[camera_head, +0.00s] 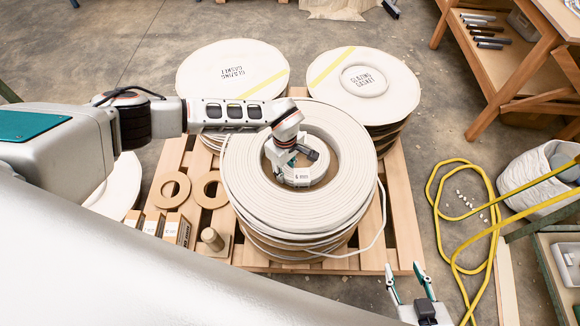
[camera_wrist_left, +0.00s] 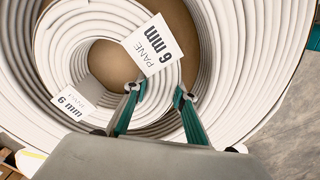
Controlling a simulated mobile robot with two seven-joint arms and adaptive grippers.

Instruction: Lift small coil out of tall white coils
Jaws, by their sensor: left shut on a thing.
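The tall white coils (camera_head: 240,180) stand stacked on the pallet, with a round well in the middle. The small coil (camera_head: 318,172) is inside that well, partly hidden by my left gripper (camera_head: 291,172). In the left wrist view the small coil (camera_wrist_left: 58,50) shows as a white ring with "6 mm" tags, within the larger tall coils (camera_wrist_left: 235,75). My left gripper (camera_wrist_left: 157,92) is shut on the small coil's wall, one finger inside its ring and one outside. Whether the small coil is raised off its support cannot be told. My right gripper (camera_head: 407,278) is open and empty, front right.
Two other coil stacks with white lids (camera_head: 230,85) (camera_head: 385,100) stand behind on the wooden pallet (camera_head: 405,215). Brown rings (camera_head: 170,190) and small boxes lie left of the coils. A yellow hose (camera_head: 432,200) and a white sack (camera_head: 530,175) are at right.

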